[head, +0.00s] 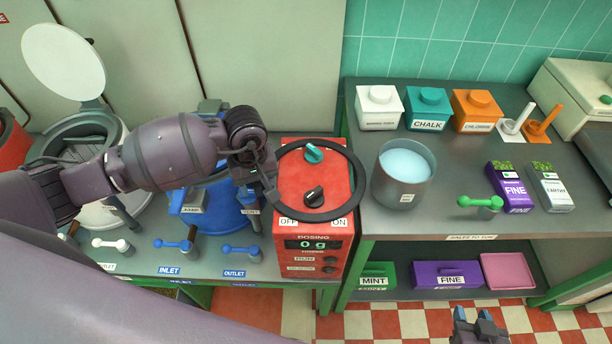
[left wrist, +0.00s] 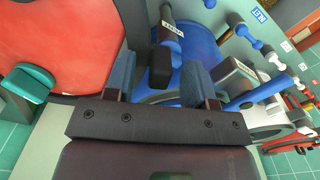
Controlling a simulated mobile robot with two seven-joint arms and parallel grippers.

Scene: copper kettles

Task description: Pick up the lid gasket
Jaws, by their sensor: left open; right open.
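The lid gasket, a thin black ring (head: 362,178), lies flat across the top of the red dosing machine (head: 318,240) in the head view and overhangs its sides. My left gripper (head: 262,190) is at the ring's left side, reaching from above. Its fingertips are partly hidden in the head view. In the left wrist view its two fingers (left wrist: 165,78) stand open and apart, with the red machine top to the left; I cannot tell whether any ring lies between them. My right gripper (head: 478,322) is open and empty at the bottom, over the floor.
Teal and black knobs (head: 314,153) stand up inside the ring. A blue kettle (head: 225,205) is close to the left. A bowl of pale blue liquid (head: 404,165) stands right of the ring on the grey bench (head: 440,225), which holds boxes and cartons.

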